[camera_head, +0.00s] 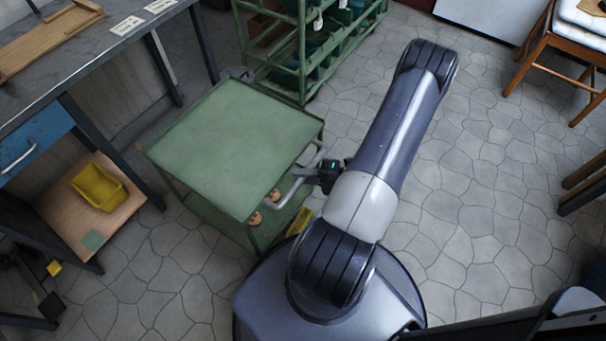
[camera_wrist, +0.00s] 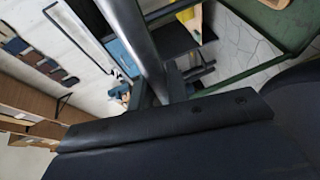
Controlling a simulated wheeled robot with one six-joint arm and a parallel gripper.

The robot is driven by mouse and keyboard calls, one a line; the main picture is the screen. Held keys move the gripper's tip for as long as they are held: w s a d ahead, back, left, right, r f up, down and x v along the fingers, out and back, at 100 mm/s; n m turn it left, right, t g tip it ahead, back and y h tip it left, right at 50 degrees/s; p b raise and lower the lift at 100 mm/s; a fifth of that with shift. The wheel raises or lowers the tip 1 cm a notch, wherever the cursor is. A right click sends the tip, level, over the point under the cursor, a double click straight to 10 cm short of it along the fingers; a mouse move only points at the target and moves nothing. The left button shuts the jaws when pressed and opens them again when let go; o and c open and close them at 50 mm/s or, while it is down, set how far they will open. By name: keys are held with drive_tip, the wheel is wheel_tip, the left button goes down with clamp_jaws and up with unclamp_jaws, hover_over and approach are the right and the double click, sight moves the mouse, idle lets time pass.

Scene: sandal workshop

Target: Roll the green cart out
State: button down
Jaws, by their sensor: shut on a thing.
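The green cart (camera_head: 234,146) stands on the stone floor just left of my base, with a flat, bare green top. A grey bar handle (camera_head: 287,196) sticks out from its right side. My gripper (camera_head: 322,174) is at this handle and shut on it. In the wrist view the handle (camera_wrist: 146,45) runs up from between the fingers of my gripper (camera_wrist: 165,95), and a green cart edge (camera_wrist: 262,70) shows at the right. Brown objects (camera_head: 272,194) sit on the cart's lower shelf, partly hidden under the top.
A workbench (camera_head: 85,45) with a wooden board stands to the left, a yellow bin (camera_head: 98,187) on its lower shelf. A green rack (camera_head: 302,47) stands close behind the cart. A chair (camera_head: 571,45) is at the far right. The floor (camera_head: 470,170) right of my arm is clear.

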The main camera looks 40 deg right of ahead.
drive_tip(key=c, duration=1.4)
unclamp_jaws()
drive_tip(key=shift+o, duration=0.2)
drive_tip(key=p+v, duration=0.1)
drive_tip(key=v, duration=1)
drive_tip(key=shift+p, duration=0.3)
drive_tip(key=shift+w+a+f, duration=0.1)
drive_tip(key=shift+w, duration=0.05)
drive_tip(key=b+x, duration=0.1)
drive_tip(key=x, duration=0.9)
drive_tip(key=shift+a+b, duration=0.1)
drive_tip(key=shift+b, duration=0.2)
drive_tip(key=shift+w+a, duration=0.2)
drive_tip(key=shift+w, duration=0.4)
